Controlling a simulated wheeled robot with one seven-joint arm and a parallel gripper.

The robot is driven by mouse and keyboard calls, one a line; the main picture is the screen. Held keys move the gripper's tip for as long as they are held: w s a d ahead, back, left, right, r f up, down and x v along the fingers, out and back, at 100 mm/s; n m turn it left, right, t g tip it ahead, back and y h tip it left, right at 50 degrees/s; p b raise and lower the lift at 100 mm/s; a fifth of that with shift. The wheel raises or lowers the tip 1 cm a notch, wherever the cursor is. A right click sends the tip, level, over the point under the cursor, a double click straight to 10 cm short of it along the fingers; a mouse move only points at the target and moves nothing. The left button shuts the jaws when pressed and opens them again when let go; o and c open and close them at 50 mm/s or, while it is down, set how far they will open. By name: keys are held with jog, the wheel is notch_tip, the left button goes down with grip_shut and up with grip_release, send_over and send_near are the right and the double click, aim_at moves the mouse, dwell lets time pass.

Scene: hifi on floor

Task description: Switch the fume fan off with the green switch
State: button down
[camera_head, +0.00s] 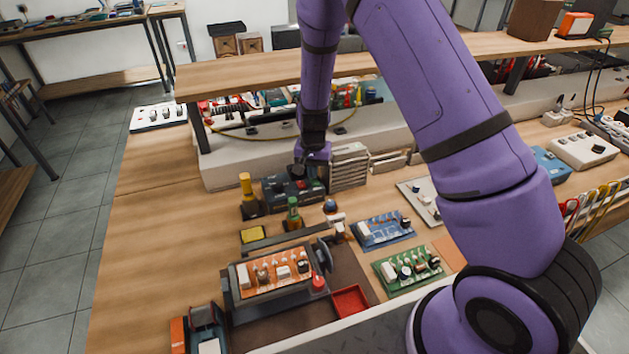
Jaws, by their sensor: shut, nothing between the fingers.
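My purple arm reaches down over the bench, and my gripper (299,172) is small and dark at its end. It is shut and empty, just above a dark box (278,192) with small controls on top. I cannot tell whether it touches the box. A grey slatted unit (348,168) stands right beside the box and looks like the fume fan. I cannot make out a green switch; it may be hidden by my gripper. A red spot shows on the box's right side.
A yellow-topped tool (246,190) and a green bottle-like item (293,215) stand close to the box. A board holder with an orange circuit board (272,272), a red tray (350,301) and blue and green boards lie nearer. A raised shelf (240,76) spans behind. Bare wood is at left.

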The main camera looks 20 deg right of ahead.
jog(key=shift+f, duration=0.5)
dwell(0.3)
jog(key=shift+r, duration=3.5)
